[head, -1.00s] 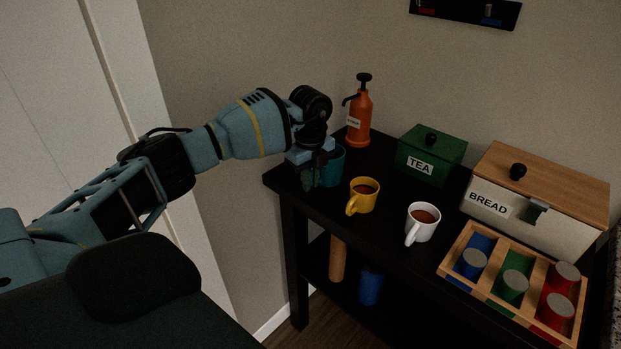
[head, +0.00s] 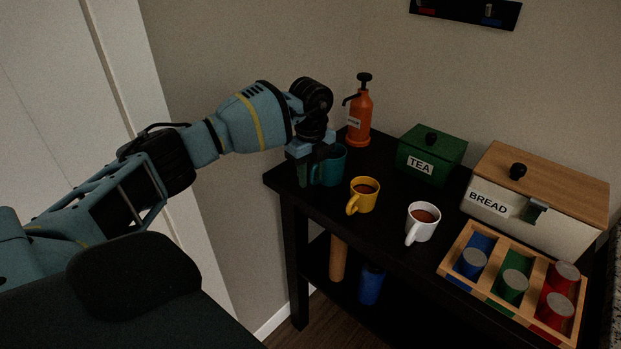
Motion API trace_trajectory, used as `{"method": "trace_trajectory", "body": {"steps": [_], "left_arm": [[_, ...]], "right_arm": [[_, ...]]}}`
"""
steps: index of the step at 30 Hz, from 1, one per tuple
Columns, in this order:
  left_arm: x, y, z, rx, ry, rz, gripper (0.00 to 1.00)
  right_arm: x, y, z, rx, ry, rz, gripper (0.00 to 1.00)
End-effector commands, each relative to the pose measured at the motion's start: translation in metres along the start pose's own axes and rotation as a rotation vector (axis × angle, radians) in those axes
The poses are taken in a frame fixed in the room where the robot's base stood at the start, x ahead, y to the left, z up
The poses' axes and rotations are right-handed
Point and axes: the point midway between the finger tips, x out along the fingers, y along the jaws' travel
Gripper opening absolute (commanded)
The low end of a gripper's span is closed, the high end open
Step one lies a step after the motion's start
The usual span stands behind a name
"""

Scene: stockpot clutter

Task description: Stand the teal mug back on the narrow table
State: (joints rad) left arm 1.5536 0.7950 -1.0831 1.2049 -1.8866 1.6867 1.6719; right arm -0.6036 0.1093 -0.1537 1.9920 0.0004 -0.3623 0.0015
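The teal mug (head: 333,164) stands upright on the left end of the narrow black table (head: 396,195), its handle toward the left. My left gripper (head: 304,172) is just left of the mug, pointing down beside the handle. Its fingers no longer cover the handle and look open, though they are small and dark here. Any slight contact with the handle cannot be made out. My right gripper is not in view.
A yellow mug (head: 363,197) and a white mug (head: 422,222) stand to the right. Behind are an orange pump bottle (head: 359,115), a green TEA box (head: 430,155) and a BREAD box (head: 530,205). A wooden tray (head: 457,250) holds several cylinders.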

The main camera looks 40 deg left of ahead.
Motion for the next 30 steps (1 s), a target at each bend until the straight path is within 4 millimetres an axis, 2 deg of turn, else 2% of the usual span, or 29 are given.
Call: {"method": "trace_trajectory", "body": {"steps": [3,9,15,21,30], "left_arm": [[-0.027,-0.001,0.000,0.000,-0.001,-0.008,0.33],[-0.067,-0.001,0.000,0.000,0.000,-0.006,0.33],[-0.094,-0.001,0.000,0.000,0.001,-0.003,0.33],[-0.104,0.000,0.000,0.000,0.001,-0.001,0.33],[-0.104,0.000,0.000,0.000,0.001,-0.001,0.33]], "right_arm": [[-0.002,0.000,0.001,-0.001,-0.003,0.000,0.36],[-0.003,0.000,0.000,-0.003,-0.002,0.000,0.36],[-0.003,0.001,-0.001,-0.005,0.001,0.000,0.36],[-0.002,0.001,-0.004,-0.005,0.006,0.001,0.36],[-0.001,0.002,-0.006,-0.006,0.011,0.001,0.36]]}}
